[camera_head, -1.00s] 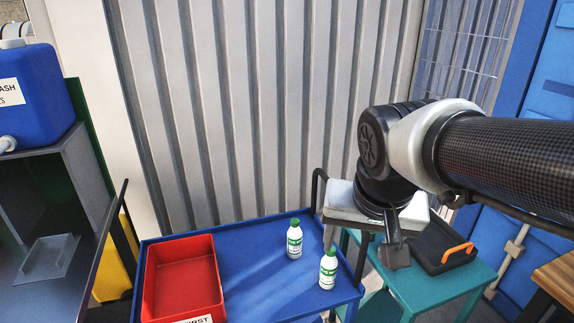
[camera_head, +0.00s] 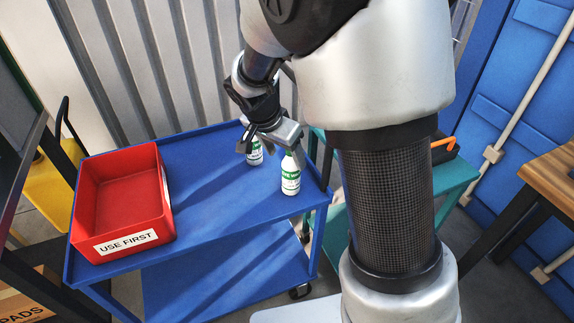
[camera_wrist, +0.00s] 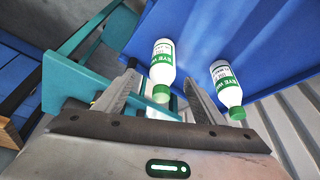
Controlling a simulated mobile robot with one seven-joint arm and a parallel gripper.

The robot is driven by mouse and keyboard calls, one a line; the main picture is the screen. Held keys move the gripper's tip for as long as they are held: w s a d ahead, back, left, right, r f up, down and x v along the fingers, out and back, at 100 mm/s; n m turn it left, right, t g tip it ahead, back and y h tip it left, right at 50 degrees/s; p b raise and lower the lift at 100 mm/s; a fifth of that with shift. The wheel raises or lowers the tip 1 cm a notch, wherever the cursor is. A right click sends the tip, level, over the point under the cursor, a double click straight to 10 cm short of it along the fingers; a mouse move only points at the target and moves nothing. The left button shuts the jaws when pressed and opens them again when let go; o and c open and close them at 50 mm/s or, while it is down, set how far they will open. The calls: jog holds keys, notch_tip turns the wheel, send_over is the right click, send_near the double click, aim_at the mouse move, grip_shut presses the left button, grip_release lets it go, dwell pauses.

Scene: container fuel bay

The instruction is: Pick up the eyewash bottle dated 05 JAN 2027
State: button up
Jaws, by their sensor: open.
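Two white eyewash bottles with green labels and green caps stand upright on a blue cart. The front bottle (camera_head: 290,176) is nearer the cart's right edge, and the back bottle (camera_head: 255,154) is partly hidden by my gripper (camera_head: 270,150). My gripper is open and tilted above them. In the wrist view, the front bottle (camera_wrist: 162,58) shows between the open fingers (camera_wrist: 161,82), with its cap towards the palm. The back bottle (camera_wrist: 222,75) lies outside the right finger. The dates on both labels are too small to read.
A red bin (camera_head: 120,210) labelled USE FIRST, with no contents visible, sits on the left of the blue cart (camera_head: 215,222). A teal table (camera_head: 455,180) stands to the right. The grey corrugated wall (camera_head: 160,60) is behind. The cart's middle is clear.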

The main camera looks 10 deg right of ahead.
aim_at(289, 164)
jog(key=b+x, duration=0.1)
jog(key=x, duration=0.8)
jog(key=b+x, duration=0.1)
jog(key=x, duration=0.1)
jog(key=shift+w+a, duration=0.15)
jog(key=shift+a, duration=0.15)
jog(key=c, duration=1.3)
